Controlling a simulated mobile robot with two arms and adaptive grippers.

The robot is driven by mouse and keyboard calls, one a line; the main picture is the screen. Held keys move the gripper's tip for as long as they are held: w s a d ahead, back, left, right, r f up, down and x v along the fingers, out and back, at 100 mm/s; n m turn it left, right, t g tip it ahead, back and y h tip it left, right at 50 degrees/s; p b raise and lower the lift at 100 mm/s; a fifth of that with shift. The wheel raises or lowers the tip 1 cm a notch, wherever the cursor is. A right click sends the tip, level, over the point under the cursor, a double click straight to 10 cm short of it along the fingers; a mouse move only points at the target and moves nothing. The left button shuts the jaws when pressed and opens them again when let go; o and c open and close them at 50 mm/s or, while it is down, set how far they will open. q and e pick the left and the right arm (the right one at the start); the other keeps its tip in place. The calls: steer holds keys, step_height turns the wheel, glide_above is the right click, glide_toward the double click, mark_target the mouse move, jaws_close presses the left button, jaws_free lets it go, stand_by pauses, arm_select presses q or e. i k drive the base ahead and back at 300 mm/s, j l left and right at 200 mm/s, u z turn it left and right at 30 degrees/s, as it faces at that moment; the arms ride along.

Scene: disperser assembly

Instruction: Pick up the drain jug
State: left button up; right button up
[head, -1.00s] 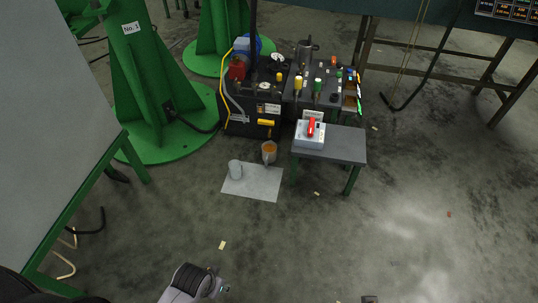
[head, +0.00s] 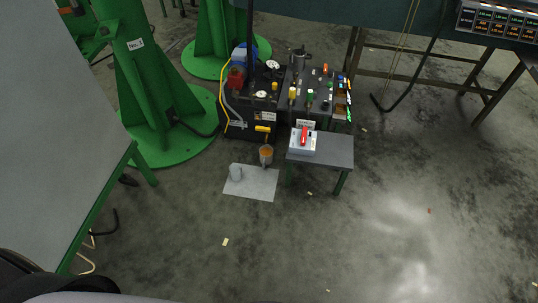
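One vessel (head: 266,158) holds something orange and stands at the sheet's back edge, close to the dark machine. I cannot tell for certain which one is the drain jug. Neither of my grippers is in view. Only a grey and black part of my own body shows at the bottom left corner.
The dark hydraulic unit (head: 250,121) stands behind the vessels. A small grey table (head: 337,149) with a red-handled switch box (head: 303,141) is at their right. A green column base (head: 170,140) and a slanted grey panel (head: 60,130) are at left.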

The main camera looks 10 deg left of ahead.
mark_target(266, 152)
steer(key=i+j+z, duration=0.1)
steer(key=z, duration=0.25)
steer(key=j+z, duration=0.25)
steer(key=z, duration=0.15)
steer(key=i+j+z, duration=0.1)
steer(key=z, duration=0.25)
steer(key=j, duration=0.1)
